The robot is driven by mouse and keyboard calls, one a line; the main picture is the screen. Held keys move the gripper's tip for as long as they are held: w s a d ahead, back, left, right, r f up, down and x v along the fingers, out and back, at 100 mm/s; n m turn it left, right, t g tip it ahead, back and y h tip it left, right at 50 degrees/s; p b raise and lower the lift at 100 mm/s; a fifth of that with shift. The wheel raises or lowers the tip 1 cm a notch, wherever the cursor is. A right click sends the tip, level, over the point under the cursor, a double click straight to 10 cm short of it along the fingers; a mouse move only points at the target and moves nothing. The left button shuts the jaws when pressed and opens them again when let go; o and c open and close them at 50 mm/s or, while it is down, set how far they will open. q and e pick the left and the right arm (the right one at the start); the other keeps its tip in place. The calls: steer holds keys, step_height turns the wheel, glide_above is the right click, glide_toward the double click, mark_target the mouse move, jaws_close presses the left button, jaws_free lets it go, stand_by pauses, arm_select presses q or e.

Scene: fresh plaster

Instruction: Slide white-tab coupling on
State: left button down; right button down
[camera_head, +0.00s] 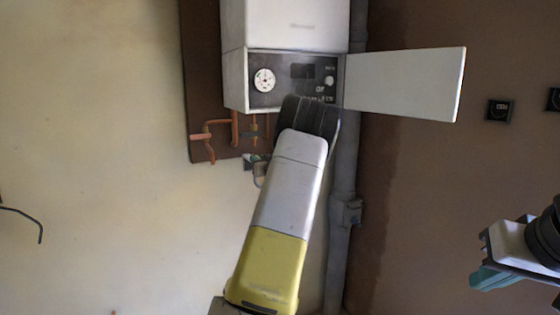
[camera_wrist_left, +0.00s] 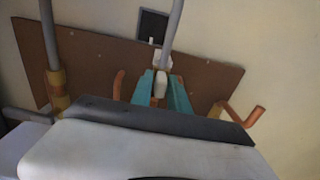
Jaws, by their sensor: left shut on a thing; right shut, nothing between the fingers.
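The white-tab coupling (camera_wrist_left: 162,60) shows in the left wrist view as a small white piece at the lower end of a thin grey pipe (camera_wrist_left: 173,28). My left gripper (camera_wrist_left: 163,88) has its teal fingers shut around a white part there. Whether the coupling is seated on a pipe end cannot be told. In the head view my left arm hides this gripper below the boiler. My right gripper (camera_head: 492,279) is shut and empty at the lower right of the head view, well away from the boiler.
The white boiler (camera_head: 285,25) has its flap (camera_head: 403,84) open to the right. Copper pipes (camera_head: 203,137) come down over a brown board (camera_head: 200,80). A grey vertical pipe (camera_head: 345,170) runs right of my left arm. Another grey pipe with a brass fitting (camera_wrist_left: 57,88) stands left.

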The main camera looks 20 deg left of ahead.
mark_target(258, 157)
stand_by(0.9)
arm_select(q)
steer(key=shift+r, duration=2.3)
steer(key=c, duration=1.4)
jaws_free()
steer(key=shift+c, duration=0.2)
steer(key=shift+s+d, duration=0.1)
steer(key=shift+d, duration=0.05)
steer(key=v, duration=0.7)
steer(key=shift+s+d, duration=0.15)
steer(key=shift+s, duration=0.05)
